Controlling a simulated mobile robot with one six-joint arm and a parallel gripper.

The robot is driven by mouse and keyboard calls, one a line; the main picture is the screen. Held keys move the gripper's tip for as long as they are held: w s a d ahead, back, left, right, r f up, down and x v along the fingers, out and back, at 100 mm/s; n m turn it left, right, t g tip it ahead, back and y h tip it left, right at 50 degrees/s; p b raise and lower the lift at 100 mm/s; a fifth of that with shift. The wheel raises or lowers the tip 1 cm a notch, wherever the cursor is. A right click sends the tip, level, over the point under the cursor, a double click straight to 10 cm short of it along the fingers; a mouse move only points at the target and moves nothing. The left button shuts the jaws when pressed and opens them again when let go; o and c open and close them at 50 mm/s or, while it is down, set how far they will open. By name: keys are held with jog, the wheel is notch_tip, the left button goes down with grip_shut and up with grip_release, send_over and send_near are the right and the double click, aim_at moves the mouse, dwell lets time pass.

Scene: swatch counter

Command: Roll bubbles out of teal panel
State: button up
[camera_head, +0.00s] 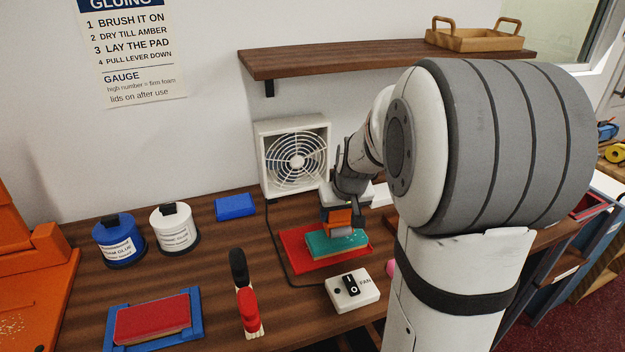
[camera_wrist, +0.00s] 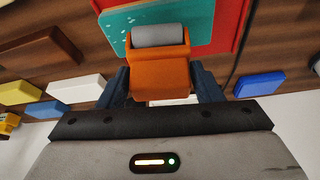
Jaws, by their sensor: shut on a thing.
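The teal panel (camera_head: 322,245) lies on a red board (camera_head: 297,258) on the counter. In the wrist view, the teal panel (camera_wrist: 118,22) shows pale specks on its surface left of the roller. My gripper (camera_head: 340,210) is shut on the orange body of a roller (camera_wrist: 158,72). The roller's grey cylinder (camera_wrist: 160,35) is over the teal panel, near its edge in the wrist view. It looks to be at the panel's surface, but I cannot tell for sure whether it touches. Part of the panel is hidden by the roller.
A white fan (camera_head: 296,158) stands behind the panel. A white switch box (camera_head: 352,289) is in front, its cable running left of the red board.

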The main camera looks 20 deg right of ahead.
jog(key=shift+s+r+p, duration=0.1)
jog(key=shift+r+p, duration=1.65)
jog(key=shift+r, duration=1.25)
jog(key=shift+s+f, duration=0.1)
